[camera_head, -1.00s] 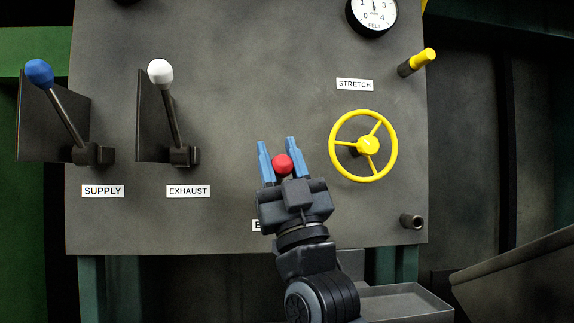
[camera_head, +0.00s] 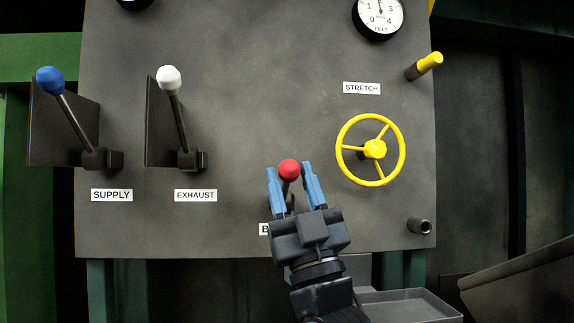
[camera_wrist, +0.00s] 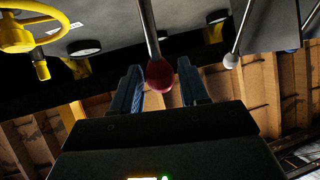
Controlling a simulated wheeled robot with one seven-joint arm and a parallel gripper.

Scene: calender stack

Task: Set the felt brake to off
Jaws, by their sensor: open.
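The felt brake lever has a red knob (camera_head: 288,169) on a dark rod, low in the middle of the grey panel. Its label (camera_head: 264,229) is mostly hidden behind my gripper; only the first letter shows. My gripper (camera_head: 291,181) is open, with one blue finger on each side of the lever just below the knob in the head view. In the wrist view, the red knob (camera_wrist: 160,74) hangs between the open fingers (camera_wrist: 160,85), with its rod running up to the panel. Whether a finger touches it I cannot tell.
To the left are the blue-knobbed supply lever (camera_head: 50,80) and white-knobbed exhaust lever (camera_head: 169,79). The yellow stretch handwheel (camera_head: 401,165) is close on the right. A felt gauge (camera_head: 379,13) is above. A grey tray (camera_head: 411,303) lies below right.

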